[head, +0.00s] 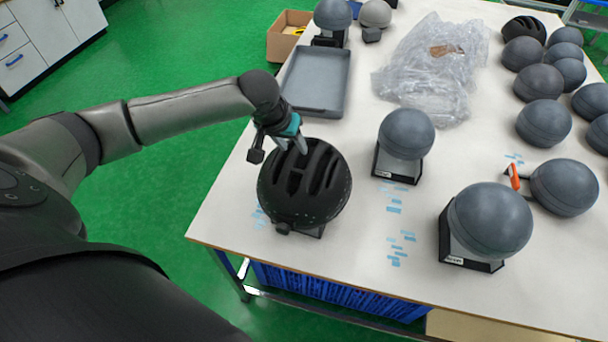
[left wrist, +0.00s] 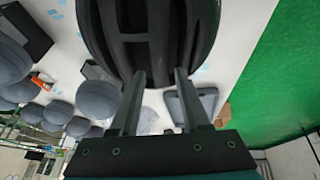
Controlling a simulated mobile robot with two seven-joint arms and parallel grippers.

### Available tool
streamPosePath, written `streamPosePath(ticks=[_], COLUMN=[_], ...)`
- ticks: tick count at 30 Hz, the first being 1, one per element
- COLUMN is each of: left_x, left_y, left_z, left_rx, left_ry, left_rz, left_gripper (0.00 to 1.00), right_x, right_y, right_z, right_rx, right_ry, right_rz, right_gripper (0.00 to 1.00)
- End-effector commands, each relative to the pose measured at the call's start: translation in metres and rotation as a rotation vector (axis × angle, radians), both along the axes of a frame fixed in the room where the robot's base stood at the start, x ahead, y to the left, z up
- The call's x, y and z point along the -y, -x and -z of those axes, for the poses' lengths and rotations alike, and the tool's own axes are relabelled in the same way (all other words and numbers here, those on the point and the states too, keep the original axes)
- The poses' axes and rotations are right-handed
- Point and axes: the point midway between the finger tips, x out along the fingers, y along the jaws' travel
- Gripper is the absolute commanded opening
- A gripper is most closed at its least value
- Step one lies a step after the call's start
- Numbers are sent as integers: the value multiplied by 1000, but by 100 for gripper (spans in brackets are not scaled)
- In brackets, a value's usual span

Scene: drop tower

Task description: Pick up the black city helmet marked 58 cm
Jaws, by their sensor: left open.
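A black vented helmet (head: 305,190) sits on a headform stand near the front left corner of the table. It fills the top of the left wrist view (left wrist: 150,30). No size mark is readable on it. My left gripper (head: 292,146) is at the helmet's far upper edge. In the left wrist view the two fingers (left wrist: 160,76) are apart, with their tips at the lower edge of the helmet as pictured. I cannot tell whether they touch it. A second black vented helmet (head: 524,29) lies at the back right. My right gripper is out of view.
Grey headforms on stands (head: 405,135) (head: 488,222) stand right of the helmet. More grey balls (head: 544,123) crowd the right side. A grey tray (head: 316,80), clear plastic wrap (head: 435,65) and a cardboard box (head: 287,38) lie behind. The table's front middle is fairly clear.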

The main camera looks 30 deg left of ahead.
Motion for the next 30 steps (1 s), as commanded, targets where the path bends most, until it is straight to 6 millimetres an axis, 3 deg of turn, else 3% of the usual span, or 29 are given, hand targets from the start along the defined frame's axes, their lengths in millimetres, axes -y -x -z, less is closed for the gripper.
streamPosePath(ticks=[4,12,24,30], left_x=[0,0,0,0], left_y=[-5,-6,-6,-6], left_z=[12,14,14,14], left_rx=[1,1,0,0], left_ry=[-1,-2,-1,-1], left_rz=[1,1,1,1], left_gripper=[46,46,2,0], right_x=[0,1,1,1], right_y=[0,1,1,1], right_z=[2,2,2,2], right_rx=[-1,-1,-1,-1], right_ry=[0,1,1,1], right_rz=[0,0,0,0], right_gripper=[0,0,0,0])
